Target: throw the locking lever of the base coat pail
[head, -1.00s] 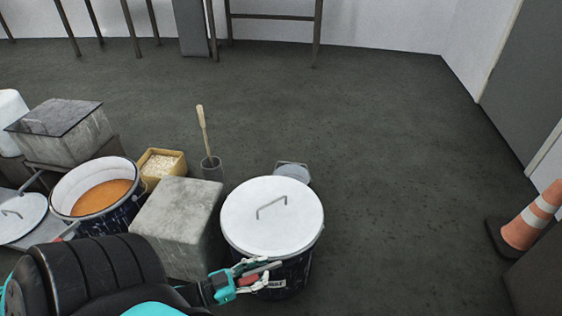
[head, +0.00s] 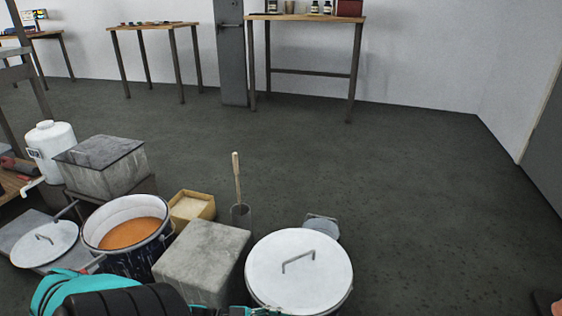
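A closed pail with a white lid (head: 298,270) and a bent wire handle stands at the lower middle in the head view; its front side and any lever there are cut off by the bottom edge. A second, dark pail (head: 128,258) stands open at left, with orange contents. No label tells me which is the base coat pail. My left arm comes in at the bottom left. A teal bit of my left gripper (head: 255,312) shows at the bottom edge, by the closed pail's left front; its fingers are not clear.
A grey block (head: 202,262) stands between the pails. Behind are a yellow box (head: 190,207), a dark cup with a wooden-handled tool (head: 238,190) and a small grey container (head: 322,227). A loose white lid (head: 44,243) lies at left.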

